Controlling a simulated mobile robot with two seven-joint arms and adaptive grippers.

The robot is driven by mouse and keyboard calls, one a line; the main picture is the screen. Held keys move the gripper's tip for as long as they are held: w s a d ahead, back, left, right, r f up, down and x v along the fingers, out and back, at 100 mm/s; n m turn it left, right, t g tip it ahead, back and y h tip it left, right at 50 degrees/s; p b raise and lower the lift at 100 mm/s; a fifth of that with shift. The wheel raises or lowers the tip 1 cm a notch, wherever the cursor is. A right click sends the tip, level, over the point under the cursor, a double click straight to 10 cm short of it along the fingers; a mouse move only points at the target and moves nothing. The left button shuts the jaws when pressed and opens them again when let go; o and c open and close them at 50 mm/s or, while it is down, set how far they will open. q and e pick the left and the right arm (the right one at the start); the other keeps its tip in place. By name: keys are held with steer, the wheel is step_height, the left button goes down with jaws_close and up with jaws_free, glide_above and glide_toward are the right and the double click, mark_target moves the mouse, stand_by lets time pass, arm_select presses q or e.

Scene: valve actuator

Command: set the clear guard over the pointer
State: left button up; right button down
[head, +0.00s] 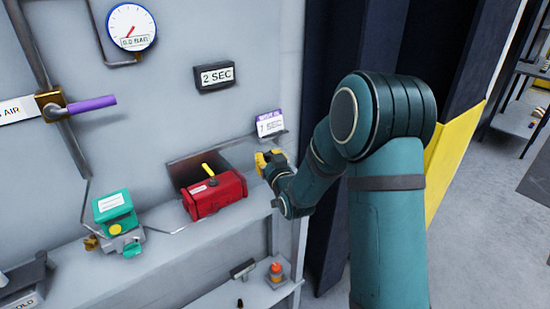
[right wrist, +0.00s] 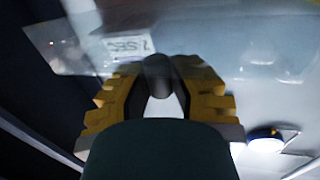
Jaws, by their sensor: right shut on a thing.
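The red actuator (head: 215,196) sits on the grey ledge against the panel, with a yellow pointer (head: 208,170) on its top. My right gripper (head: 268,160) is just right of the actuator and a little above it. In the right wrist view its yellow fingers (right wrist: 160,88) are shut on a dark knob (right wrist: 158,70), which appears to belong to the clear guard. The see-through guard spreads faintly beyond the fingers there. In the head view its outline is hard to make out near the actuator, so its exact place over the pointer cannot be told. My left gripper is not in view.
A green-topped device (head: 115,212) stands left of the actuator. A 2 SEC sign (head: 215,77), a gauge (head: 131,27) and a purple-handled valve (head: 90,106) are on the panel. A small white-and-purple card (head: 269,124) is behind my right gripper. An orange-topped item (head: 276,272) stands on the lower shelf.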

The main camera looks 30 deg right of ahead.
steer(key=s+a+b, duration=0.1)
steer(key=a+b, duration=0.2)
steer(key=a, duration=1.1)
steer(key=shift+a+b, duration=0.3)
steer(key=shift+s, duration=0.1)
steer(key=c, duration=1.1)
jaws_free()
steer(key=shift+c, duration=0.2)
steer(key=o, duration=0.3)
steer(key=shift+a, duration=0.15)
